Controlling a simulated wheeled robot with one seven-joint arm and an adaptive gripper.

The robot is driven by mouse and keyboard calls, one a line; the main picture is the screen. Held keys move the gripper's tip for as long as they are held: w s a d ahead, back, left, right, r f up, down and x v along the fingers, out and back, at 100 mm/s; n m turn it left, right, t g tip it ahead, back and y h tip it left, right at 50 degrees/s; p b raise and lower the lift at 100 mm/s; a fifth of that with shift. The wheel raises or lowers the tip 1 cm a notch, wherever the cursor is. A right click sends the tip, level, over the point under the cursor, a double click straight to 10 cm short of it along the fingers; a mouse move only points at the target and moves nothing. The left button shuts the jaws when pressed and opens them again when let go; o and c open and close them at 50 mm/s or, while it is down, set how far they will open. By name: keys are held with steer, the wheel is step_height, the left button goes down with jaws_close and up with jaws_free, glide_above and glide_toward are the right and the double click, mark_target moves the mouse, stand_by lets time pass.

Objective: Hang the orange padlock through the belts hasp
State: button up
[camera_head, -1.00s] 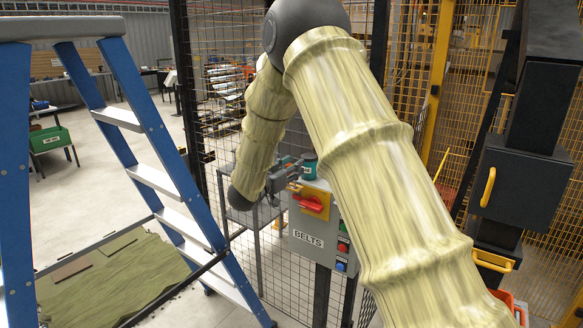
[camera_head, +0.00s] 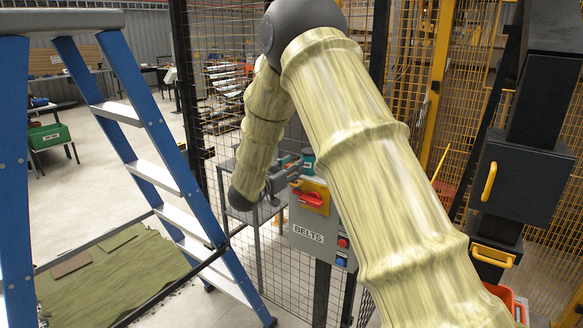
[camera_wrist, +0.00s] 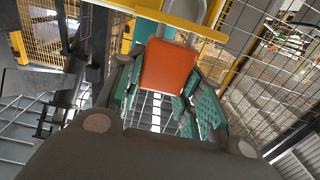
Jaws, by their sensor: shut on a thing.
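The orange padlock (camera_wrist: 168,67) is between the teal-padded fingers of my gripper (camera_wrist: 165,90) in the wrist view. The gripper is shut on its body. A grey rounded part, probably the shackle, shows at the padlock's top beside a yellow plate edge (camera_wrist: 160,14); I cannot tell whether it passes through the hasp. In the head view, the grey box labelled BELTS (camera_head: 306,234) carries a yellow plate with a red handle (camera_head: 312,198). My gripper (camera_head: 290,172) is at the plate's upper left, partly hidden by the arm. The hasp hole is not clear.
A wire mesh fence (camera_head: 225,110) stands behind the box. A black cabinet with yellow handles (camera_head: 520,180) is at the right.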

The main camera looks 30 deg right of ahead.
steer(key=shift+f, duration=0.55)
steer(key=o, duration=1.1)
steer(key=shift+o, duration=0.2)
steer(key=v, duration=1.2)
steer(key=s+a+f+n+t+y+b, duration=0.1)
steer(key=s+a+f+n+y, duration=0.2)
steer(key=f, duration=0.9)
steer(key=s+a+f+n+y+b, duration=0.1)
steer(key=s+a+f+n+y, duration=0.25)
steer(key=f, duration=0.85)
steer(key=s+a+f+n+t+y, duration=0.1)
steer(key=s+f+n+y, duration=0.4)
steer(key=f, duration=0.7)
steer(key=s+a+f+g+y+b, duration=0.15)
steer(key=s+a+f+g, duration=0.25)
steer(key=s+f, duration=0.95)
steer(key=s+a+f+n+g+y, duration=0.1)
steer(key=s+a+g+y, duration=0.1)
steer(key=s, duration=0.9)
steer(key=s+a+f+g+y, duration=0.1)
steer(key=s+a+f+g, duration=0.1)
steer(key=s, duration=1)
steer(key=shift+a+f+n+g+y, duration=0.3)
steer(key=shift+a+n+g+y, duration=0.1)
steer(key=shift+a+g, duration=0.15)
